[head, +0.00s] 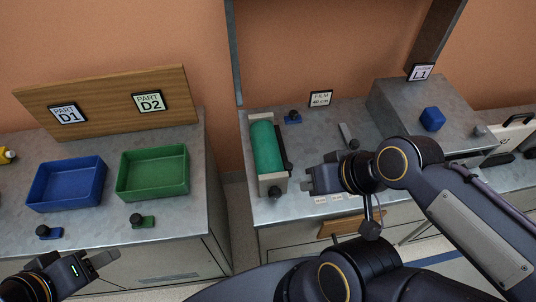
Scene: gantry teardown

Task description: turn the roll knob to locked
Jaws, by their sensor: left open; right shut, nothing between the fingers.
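A green roll (265,147) lies in a pale holder on the right bench. A dark round knob (275,192) sits at the holder's near end; its marking is too small to read, so I cannot tell its setting. My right gripper (308,180) is just right of the knob, pointing left and apart from it, shut and empty. My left gripper (112,256) is open and empty, low at the left in front of the left bench. A dark bar runs along the roll's right side.
A blue tray (68,206) and a green tray (152,194) stand on the left bench, with small knobbed pieces before them. Behind the roll are a blue knobbed piece (292,118) and a film sign (321,98). A gap separates the benches.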

